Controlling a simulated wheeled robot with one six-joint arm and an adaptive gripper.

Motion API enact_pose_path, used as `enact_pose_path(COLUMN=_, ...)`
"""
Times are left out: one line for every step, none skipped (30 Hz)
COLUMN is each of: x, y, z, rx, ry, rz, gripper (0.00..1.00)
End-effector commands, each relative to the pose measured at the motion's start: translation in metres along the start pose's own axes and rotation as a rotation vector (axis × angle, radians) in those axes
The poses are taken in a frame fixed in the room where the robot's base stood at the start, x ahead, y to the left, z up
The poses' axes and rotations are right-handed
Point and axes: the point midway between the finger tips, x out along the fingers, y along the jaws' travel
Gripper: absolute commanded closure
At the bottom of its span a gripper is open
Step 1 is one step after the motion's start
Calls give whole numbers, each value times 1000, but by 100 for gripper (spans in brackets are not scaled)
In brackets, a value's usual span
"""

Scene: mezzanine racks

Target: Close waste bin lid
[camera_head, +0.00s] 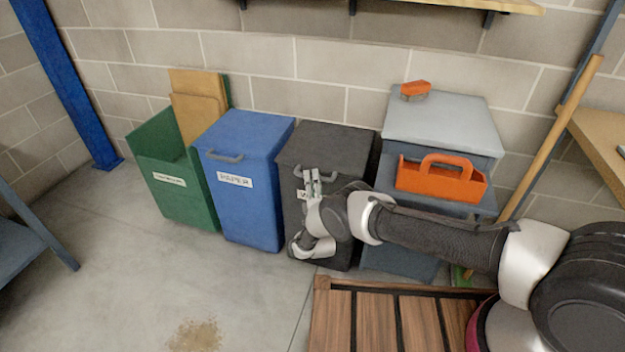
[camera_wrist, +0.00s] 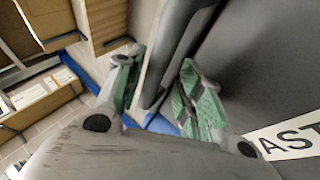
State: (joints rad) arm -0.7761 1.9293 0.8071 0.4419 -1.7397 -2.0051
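The waste bin (camera_head: 326,146) is dark grey and stands between the blue paper bin and the grey cabinet. Its lid looks down over the top; any small gap cannot be made out. My gripper (camera_head: 312,180) is at the upper front of this bin, over part of its handle and label. In the wrist view my gripper (camera_wrist: 162,85) has its green fingertips apart, with the dark handle bar (camera_wrist: 172,50) running between them. Contact with the bar cannot be told. Part of the white label (camera_wrist: 290,137) shows at the right.
A blue paper bin (camera_head: 245,140) stands to the left, then an open green bin (camera_head: 160,165) with cardboard. To the right are a grey cabinet (camera_head: 440,120), an orange tool caddy (camera_head: 440,180) and a wooden pole (camera_head: 550,140).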

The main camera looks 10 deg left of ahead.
Motion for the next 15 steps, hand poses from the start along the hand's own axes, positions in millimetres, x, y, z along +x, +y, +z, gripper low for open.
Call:
enact_pose_path(x=-5, y=-1, z=0, rx=0, ry=2, rz=-2, gripper=63)
enact_pose_path(x=-8, y=-1, z=0, rx=-1, ry=2, rz=-2, gripper=63)
enact_pose_path(x=-14, y=-1, z=-1, rx=-1, ry=2, rz=-2, gripper=63)
enact_pose_path(x=-20, y=-1, z=-1, rx=-1, ry=2, rz=-2, gripper=63)
enact_pose_path(x=-26, y=-1, z=-1, rx=-2, ry=3, rz=-4, gripper=63)
enact_pose_path(x=-36, y=-1, z=-1, rx=-2, ry=4, rz=-3, gripper=63)
enact_pose_path(x=-42, y=-1, z=-1, rx=-1, ry=4, rz=-3, gripper=63)
enact_pose_path(x=-49, y=-1, z=-1, rx=-1, ry=4, rz=-4, gripper=63)
enact_pose_path(x=-59, y=-1, z=-1, rx=-1, ry=4, rz=-3, gripper=63)
enact_pose_path(x=-66, y=-1, z=-1, rx=-1, ry=5, rz=-4, gripper=63)
enact_pose_path(x=-72, y=-1, z=-1, rx=-1, ry=5, rz=-3, gripper=63)
enact_pose_path(x=-81, y=-1, z=-1, rx=-1, ry=4, rz=-3, gripper=63)
enact_pose_path(x=-86, y=-1, z=-1, rx=-1, ry=4, rz=-4, gripper=63)
enact_pose_path(x=-92, y=-1, z=-1, rx=-1, ry=4, rz=-3, gripper=63)
enact_pose_path(x=-98, y=-1, z=-1, rx=-1, ry=4, rz=-2, gripper=63)
